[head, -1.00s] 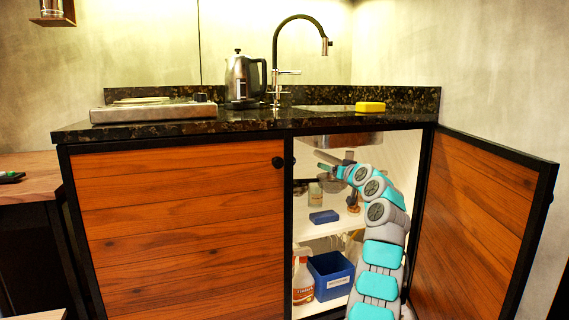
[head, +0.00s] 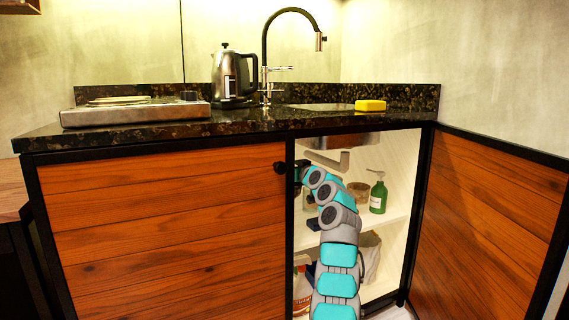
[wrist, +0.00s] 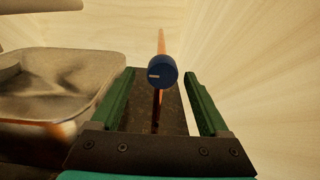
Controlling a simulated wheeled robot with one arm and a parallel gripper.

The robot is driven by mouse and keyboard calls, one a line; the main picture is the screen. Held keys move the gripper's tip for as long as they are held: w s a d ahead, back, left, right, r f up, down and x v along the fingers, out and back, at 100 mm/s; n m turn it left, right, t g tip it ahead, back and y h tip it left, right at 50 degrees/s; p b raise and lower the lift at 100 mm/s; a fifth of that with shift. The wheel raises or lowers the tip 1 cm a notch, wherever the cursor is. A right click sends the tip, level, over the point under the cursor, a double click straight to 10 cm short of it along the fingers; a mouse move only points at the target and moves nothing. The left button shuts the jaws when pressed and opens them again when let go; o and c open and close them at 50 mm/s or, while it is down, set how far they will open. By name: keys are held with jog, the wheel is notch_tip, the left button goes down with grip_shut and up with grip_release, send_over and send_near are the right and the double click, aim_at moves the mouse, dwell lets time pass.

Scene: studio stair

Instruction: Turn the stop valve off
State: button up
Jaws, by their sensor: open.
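The stop valve shows in the wrist view as a round dark blue knob (wrist: 162,73) with a pale mark on its face. An orange-copper pipe (wrist: 161,42) rises behind it. My gripper (wrist: 161,78) is open, with one green finger on each side of the knob and a visible gap to both. I cannot tell how deep the knob sits between the fingers. In the head view my arm reaches into the open cabinet, and my gripper (head: 299,172) is near the left side of the opening. The valve is hidden there.
A metal basin (wrist: 60,85) lies close left of my gripper in the wrist view. A green pump bottle (head: 378,194) and a jar stand on the cabinet shelf (head: 397,216). A grey drain pipe (head: 330,160) hangs above my arm. The open door (head: 490,225) is at right.

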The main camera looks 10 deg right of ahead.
jog(key=shift+p+x, duration=0.6)
jog(key=shift+x, duration=0.8)
jog(key=shift+w+a, duration=0.3)
jog(key=shift+w, duration=0.1)
grip_shut()
